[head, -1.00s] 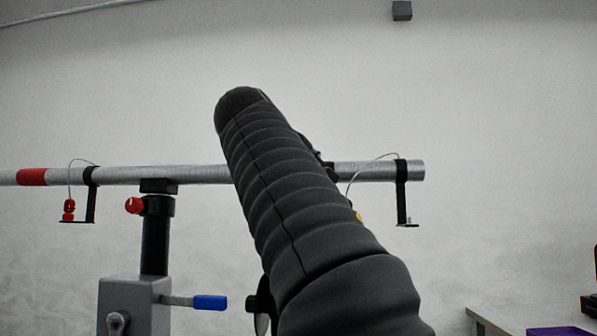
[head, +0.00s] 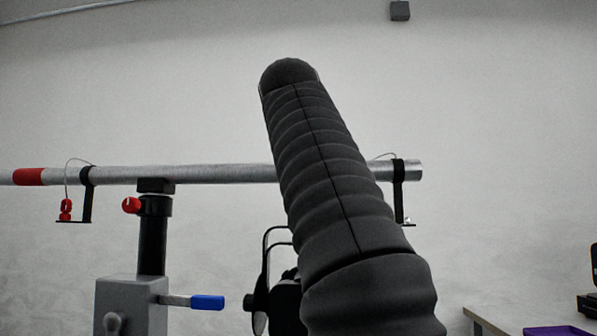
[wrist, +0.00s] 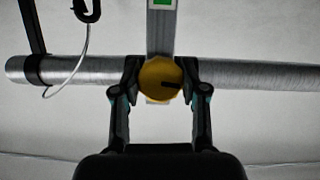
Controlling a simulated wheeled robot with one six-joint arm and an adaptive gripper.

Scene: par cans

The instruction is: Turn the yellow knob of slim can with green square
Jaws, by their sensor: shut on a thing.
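In the wrist view, the yellow knob (wrist: 154,77) is round with a short dark mark pointing right. It sits between the two fingers of my gripper (wrist: 160,82), which is shut on it. A grey upright strip (wrist: 160,35) runs behind the knob and bears a green square (wrist: 162,3) at the top edge. The body of the slim can is not clearly seen. In the head view, my dark sleeved arm hides the gripper, the knob and the green square.
A silver pipe (head: 225,173) crosses the view on a stand (head: 130,303) with a blue-handled lever (head: 207,302). Black brackets with cables hang at left (head: 87,195) and right (head: 398,190). A dark fixture (head: 286,300) hangs beside my arm. A table (head: 490,317) stands lower right.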

